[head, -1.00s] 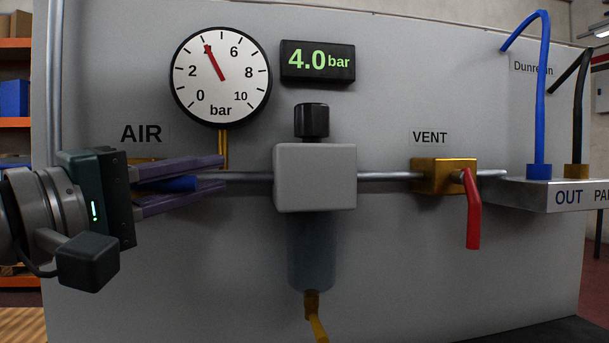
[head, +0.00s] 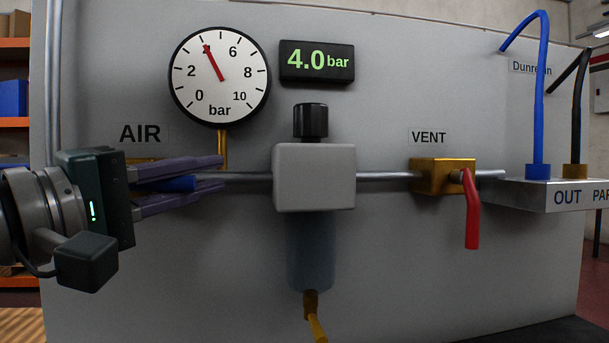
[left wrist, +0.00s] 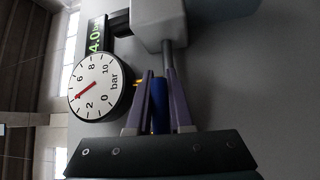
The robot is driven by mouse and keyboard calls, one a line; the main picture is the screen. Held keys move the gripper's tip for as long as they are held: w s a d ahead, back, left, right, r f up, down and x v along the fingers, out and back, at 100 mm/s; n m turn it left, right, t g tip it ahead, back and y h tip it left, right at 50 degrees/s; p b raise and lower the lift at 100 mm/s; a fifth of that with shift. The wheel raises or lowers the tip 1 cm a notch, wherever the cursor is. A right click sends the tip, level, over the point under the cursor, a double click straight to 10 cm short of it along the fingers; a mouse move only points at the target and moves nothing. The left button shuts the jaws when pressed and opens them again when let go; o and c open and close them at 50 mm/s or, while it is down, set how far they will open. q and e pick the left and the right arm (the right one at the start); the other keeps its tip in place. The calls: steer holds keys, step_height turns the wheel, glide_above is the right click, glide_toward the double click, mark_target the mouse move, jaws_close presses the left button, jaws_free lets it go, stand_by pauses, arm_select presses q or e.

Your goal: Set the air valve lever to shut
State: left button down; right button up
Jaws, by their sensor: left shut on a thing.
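The air valve lever (head: 180,184) is a blue bar under the AIR label (head: 140,133), lying along the pipe in the head view. My left gripper (head: 222,174) is shut on it, with one purple finger above and one below. The lever also shows between the fingers in the left wrist view (left wrist: 160,105). The brass valve body (head: 143,161) is mostly hidden behind my gripper. The round gauge (head: 220,77) and the green display (head: 317,62) read about 4 bar. My right gripper is not in view.
A grey regulator block (head: 314,177) with a black knob and a bowl stands right of my fingertips. The VENT valve (head: 443,176) has a red lever (head: 472,212) hanging down. Hoses rise from the OUT block (head: 560,195) at the right.

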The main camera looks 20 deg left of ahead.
arm_select(q)
steer(key=s+a+f+m+g+y+p, duration=0.4)
steer(key=a+f+m+g+y+p, duration=0.3)
steer(key=p, duration=2.2)
steer(key=shift+s+f+m+g+y, duration=0.15)
steer(key=shift+f+m+g+y, duration=0.35)
steer(key=shift+f+m+g, duration=1)
steer(key=shift+r+g, duration=0.3)
steer(key=shift+r, duration=0.15)
steer(key=c, duration=0.8)
jaws_free()
steer(key=shift+r, duration=0.15)
